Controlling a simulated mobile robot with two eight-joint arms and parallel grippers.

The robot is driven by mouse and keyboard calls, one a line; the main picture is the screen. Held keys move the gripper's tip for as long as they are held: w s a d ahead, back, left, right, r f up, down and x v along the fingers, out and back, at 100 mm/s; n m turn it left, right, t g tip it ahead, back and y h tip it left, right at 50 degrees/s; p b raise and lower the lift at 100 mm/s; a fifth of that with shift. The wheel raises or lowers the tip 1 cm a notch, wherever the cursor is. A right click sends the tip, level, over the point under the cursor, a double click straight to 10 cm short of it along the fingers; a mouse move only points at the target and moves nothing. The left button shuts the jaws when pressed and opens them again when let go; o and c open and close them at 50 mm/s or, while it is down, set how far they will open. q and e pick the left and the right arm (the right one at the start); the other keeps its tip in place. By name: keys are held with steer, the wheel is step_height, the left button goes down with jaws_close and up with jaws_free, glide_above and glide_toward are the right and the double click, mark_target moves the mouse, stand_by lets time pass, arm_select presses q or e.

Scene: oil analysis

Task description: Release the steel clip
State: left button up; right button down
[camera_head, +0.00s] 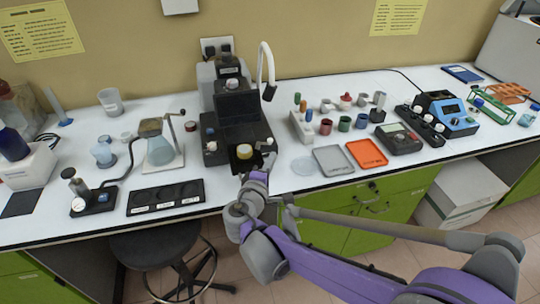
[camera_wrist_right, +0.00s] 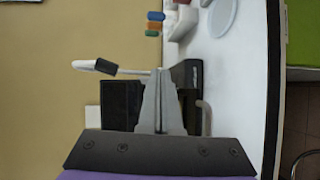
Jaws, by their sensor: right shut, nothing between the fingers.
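My right gripper (camera_head: 262,162) is at the front edge of the black instrument (camera_head: 235,108) at the middle of the bench. In the right wrist view, its two fingers (camera_wrist_right: 160,74) are together and empty, pointing at the instrument's dark body (camera_wrist_right: 121,103). A thin grey bent piece (camera_wrist_right: 205,118) shows just right of the fingers there, apart from them in the picture. It may be the steel clip, but I cannot tell for sure. The fingers and gripper hide part of the instrument's front. My left gripper is out of view.
A white curved lamp (camera_head: 266,62) rises beside the instrument. A glass flask stand (camera_head: 160,148) is to the left. A grey tray (camera_head: 333,160), an orange tray (camera_head: 366,153) and several small cups are to the right. A black stool (camera_head: 155,243) stands below.

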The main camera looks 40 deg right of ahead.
steer(key=s+a, duration=0.4)
steer(key=s, duration=0.1)
steer(key=shift+s+a+r+p, duration=0.2)
steer(key=shift+a+r+p, duration=0.15)
steer(key=shift+r, duration=0.1)
steer(key=shift+f, duration=0.1)
